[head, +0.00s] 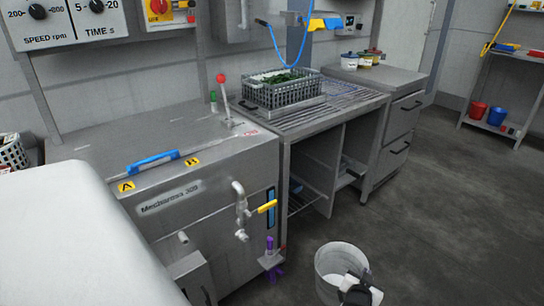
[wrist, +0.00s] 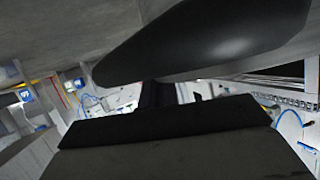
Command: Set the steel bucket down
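The steel bucket (head: 327,262) is at the bottom of the head view, to the right of the machine's front. It is light grey, upright and open at the top, and its lower part is cut off by the picture edge. My gripper (head: 352,284) is at the bucket's near right rim and overlaps it. In the wrist view, dark finger parts (wrist: 160,92) fill the middle with a narrow gap between them. I cannot tell whether they grip the rim, or whether the bucket touches the floor.
A steel machine (head: 165,215) with a yellow-handled tap (head: 267,206) stands left of the bucket. A counter (head: 345,103) holds a grey crate (head: 262,93) of greens. Dark floor (head: 440,210) is open to the right. A shelf (head: 520,60) with red and blue buckets stands far right.

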